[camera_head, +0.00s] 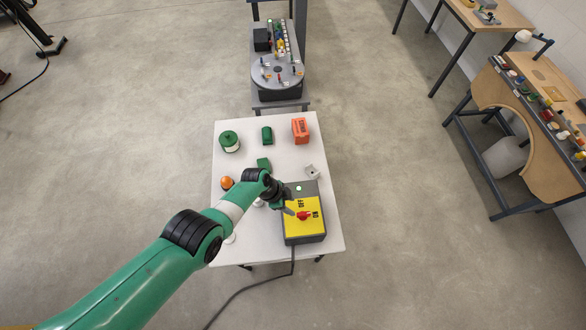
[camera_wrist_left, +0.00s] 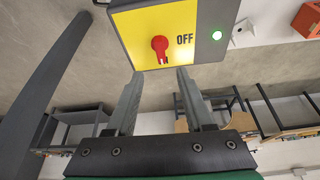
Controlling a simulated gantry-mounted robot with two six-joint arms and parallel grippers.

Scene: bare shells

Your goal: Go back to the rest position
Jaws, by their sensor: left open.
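My left gripper (camera_head: 288,203) reaches in over the front part of the white table, beside a switch box (camera_head: 309,235). My right gripper is not in view.
A cable runs off the front edge. A round turntable (camera_head: 277,76) stands behind.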

